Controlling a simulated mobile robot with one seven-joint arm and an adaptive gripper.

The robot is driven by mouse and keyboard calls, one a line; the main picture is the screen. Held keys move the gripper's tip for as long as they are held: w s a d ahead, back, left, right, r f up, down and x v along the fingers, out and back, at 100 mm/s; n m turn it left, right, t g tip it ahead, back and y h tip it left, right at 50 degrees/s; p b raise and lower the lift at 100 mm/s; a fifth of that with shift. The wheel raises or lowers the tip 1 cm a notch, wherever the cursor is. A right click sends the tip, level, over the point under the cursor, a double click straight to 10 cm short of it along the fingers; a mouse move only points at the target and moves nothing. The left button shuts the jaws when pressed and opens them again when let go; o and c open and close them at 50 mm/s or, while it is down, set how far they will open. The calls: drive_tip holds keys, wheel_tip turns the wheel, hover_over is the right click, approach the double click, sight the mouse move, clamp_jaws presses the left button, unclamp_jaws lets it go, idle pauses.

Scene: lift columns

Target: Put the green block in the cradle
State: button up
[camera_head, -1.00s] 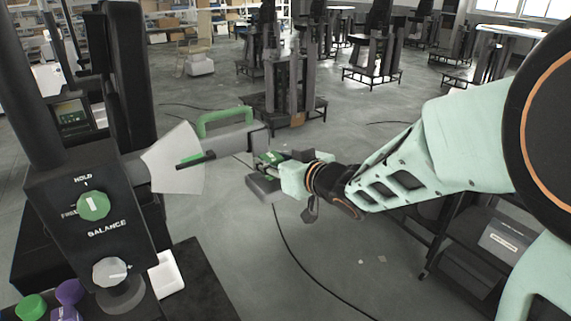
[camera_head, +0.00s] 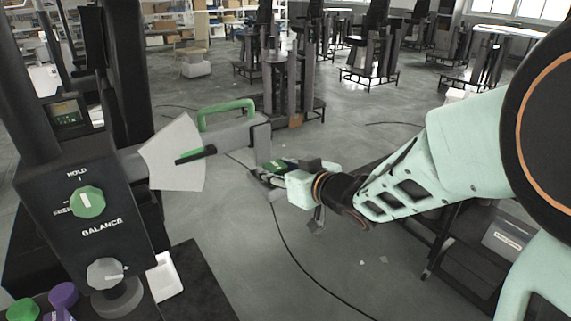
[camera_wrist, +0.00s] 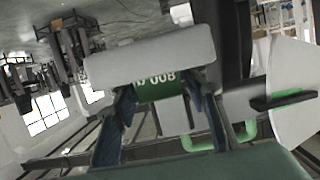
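The green block (camera_head: 277,167) is between the fingers of my gripper (camera_head: 276,172), which looks shut on it. In the wrist view the block (camera_wrist: 155,83) shows upside-down white lettering, with a dark blue finger on each side. The grey cradle (camera_head: 262,146) hangs from the end of the lift column's arm; its lower plate is largely hidden behind my gripper. A grey slab, seemingly that plate, covers part of the block in the wrist view (camera_wrist: 150,62). The block is at or just over the plate; I cannot tell if they touch.
The column's arm carries a green handle (camera_head: 228,108) and a white fan-shaped scale (camera_head: 174,155). A black box with a green knob (camera_head: 87,202) stands at left. Green and purple pieces and a white tray (camera_head: 165,278) sit below it. Open floor lies beyond my gripper.

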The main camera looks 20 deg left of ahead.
drive_tip(key=shift+r, duration=0.25)
drive_tip(key=p+v, duration=0.5)
drive_tip(key=v, duration=0.7)
